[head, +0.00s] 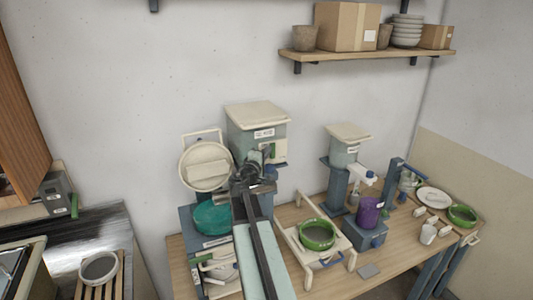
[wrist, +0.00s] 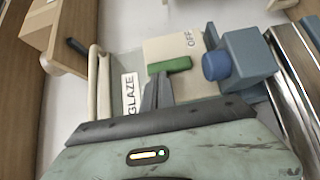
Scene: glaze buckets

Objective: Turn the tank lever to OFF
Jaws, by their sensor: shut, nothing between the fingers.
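The glaze tank is a grey-green box with a cream lid (head: 255,115) at the centre of the head view. In the wrist view its GLAZE label (wrist: 131,95) and a cream plate (wrist: 170,47) marked OFF show, turned sideways. The green lever (wrist: 172,65) lies across this plate, below the OFF marking in the picture. My gripper (wrist: 157,77) is shut and empty, its fingertips at the lever's left end; I cannot tell whether they touch it. In the head view my gripper (head: 262,160) is in front of the tank, and my arm hides the tank's lower part.
A blue knob (wrist: 215,65) on a blue block (wrist: 248,60) is right of the lever in the wrist view. A round cream lid (head: 206,165) stands left of the tank. A second dispenser (head: 345,150), a purple cup (head: 369,212) and green-rimmed bowl (head: 317,235) are to the right.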

